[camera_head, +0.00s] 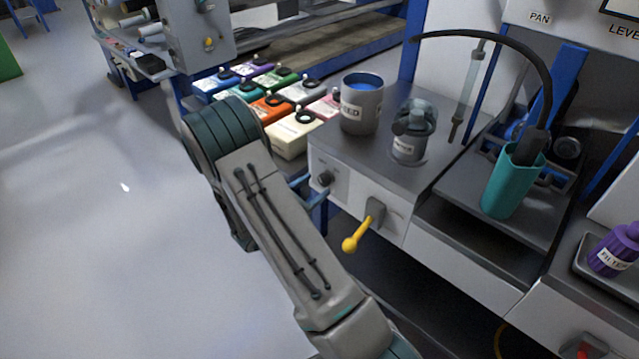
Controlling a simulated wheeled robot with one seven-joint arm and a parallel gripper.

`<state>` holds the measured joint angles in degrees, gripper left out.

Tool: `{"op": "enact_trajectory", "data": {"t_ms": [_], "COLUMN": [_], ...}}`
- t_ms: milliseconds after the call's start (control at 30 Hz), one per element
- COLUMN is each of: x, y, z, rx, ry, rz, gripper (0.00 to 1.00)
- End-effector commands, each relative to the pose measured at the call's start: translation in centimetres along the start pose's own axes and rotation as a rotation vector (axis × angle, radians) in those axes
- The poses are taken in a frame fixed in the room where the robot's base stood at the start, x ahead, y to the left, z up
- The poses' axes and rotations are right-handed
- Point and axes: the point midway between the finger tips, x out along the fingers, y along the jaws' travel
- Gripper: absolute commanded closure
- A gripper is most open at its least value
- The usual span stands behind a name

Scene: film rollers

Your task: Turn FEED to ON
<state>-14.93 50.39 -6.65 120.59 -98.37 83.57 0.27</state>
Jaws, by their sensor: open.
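A dark round knob (325,178) sits on the pale front panel of a grey machine cabinet; its markings are too small to read. A yellow-handled lever (357,235) on a grey mount is to its right on the same front, its handle pointing down and left. No readable label shows which control is FEED. My gripper (316,187) shows only in part, as two blue-grey fingers, open, just left of and below the knob. My arm hides the rest of it. I cannot tell whether the fingers touch the knob.
On the cabinet top (400,185) stand a grey can (362,108) with blue contents, its label partly readable, and a lidded jar (408,140). A teal holder (510,185) stands to the right. Several coloured boxes (292,135) lie behind my arm. The floor at left is clear.

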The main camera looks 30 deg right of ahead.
Motion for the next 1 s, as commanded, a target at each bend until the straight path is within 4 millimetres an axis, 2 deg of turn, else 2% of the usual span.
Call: {"op": "enact_trajectory", "data": {"t_ms": [33,200,567,733,1000], "x": [0.8,2.5,3.0,3.0,3.0], "y": [-0.1,0.0,0.0,0.0,0.0], "z": [0.0,0.0,0.0,0.0,-0.1], "rx": [0.0,0.0,-0.001,0.0,0.013], "ry": [-0.001,0.001,0.001,0.001,0.001], "rz": [-0.002,-0.001,0.001,0.0,0.0], "gripper": [0.45,0.45,0.45,0.89,0.89]}}
